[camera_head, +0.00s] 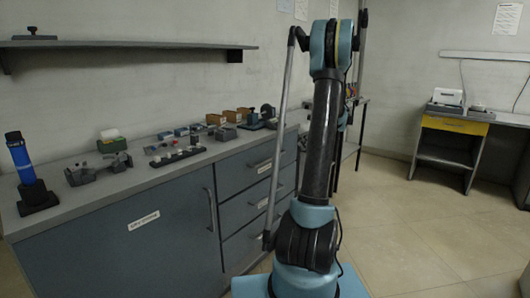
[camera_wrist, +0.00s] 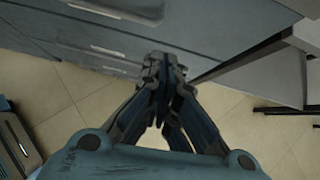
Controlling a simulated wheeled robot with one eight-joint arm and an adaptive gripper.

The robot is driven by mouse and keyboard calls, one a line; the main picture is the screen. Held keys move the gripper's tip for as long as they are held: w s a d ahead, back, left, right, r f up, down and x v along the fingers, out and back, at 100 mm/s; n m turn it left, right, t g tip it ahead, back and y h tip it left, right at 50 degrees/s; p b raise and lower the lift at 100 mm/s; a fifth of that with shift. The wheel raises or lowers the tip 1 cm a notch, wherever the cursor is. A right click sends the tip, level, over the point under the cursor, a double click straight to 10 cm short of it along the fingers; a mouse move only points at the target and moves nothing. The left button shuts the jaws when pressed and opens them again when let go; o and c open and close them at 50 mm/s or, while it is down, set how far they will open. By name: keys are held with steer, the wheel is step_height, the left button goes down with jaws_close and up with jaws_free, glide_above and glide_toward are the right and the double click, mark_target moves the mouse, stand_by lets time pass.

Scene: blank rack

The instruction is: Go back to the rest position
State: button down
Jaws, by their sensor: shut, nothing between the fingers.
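My gripper (camera_wrist: 161,88) shows in the wrist view, with its fingers shut together and nothing between them. It hangs over the tiled floor (camera_wrist: 75,100), with drawer fronts behind it at the top of that view. In the head view my arm stands upright in the middle, in front of the grey cabinet (camera_head: 175,240); I cannot make out the gripper there.
The cabinet top carries a blue cylinder (camera_head: 20,158) on a dark base, a dark rack (camera_head: 178,156) with small parts, and small bins (camera_head: 216,119). A shelf (camera_head: 130,44) hangs above. A yellow-fronted stand (camera_head: 455,125) is at right. Floor (camera_head: 420,220) right of my arm is clear.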

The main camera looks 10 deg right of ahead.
steer(key=s+a+r+n+g+h, duration=0.1)
steer(key=s+a+r+n+g, duration=0.1)
steer(key=s+a+n, duration=0.85)
steer(key=s+a+r+n+g+h, duration=0.1)
steer(key=s+a+r+n+h, duration=0.15)
steer(key=s+a, duration=0.85)
steer(key=s+f+n, duration=0.3)
steer(key=s+n, duration=0.1)
steer(key=s, duration=0.5)
steer(key=s+d+f+n+h, duration=0.1)
steer(key=s+f+n, duration=0.3)
steer(key=s, duration=0.5)
steer(key=s+d+f+n+g+h, duration=0.1)
steer(key=s+f+n, duration=0.3)
steer(key=s, duration=0.6)
steer(key=shift+n, duration=0.9)
steer(key=shift+f+h, duration=0.15)
steer(key=shift+h, duration=0.1)
steer(key=shift+w+f, duration=0.15)
steer(key=shift+w, duration=0.25)
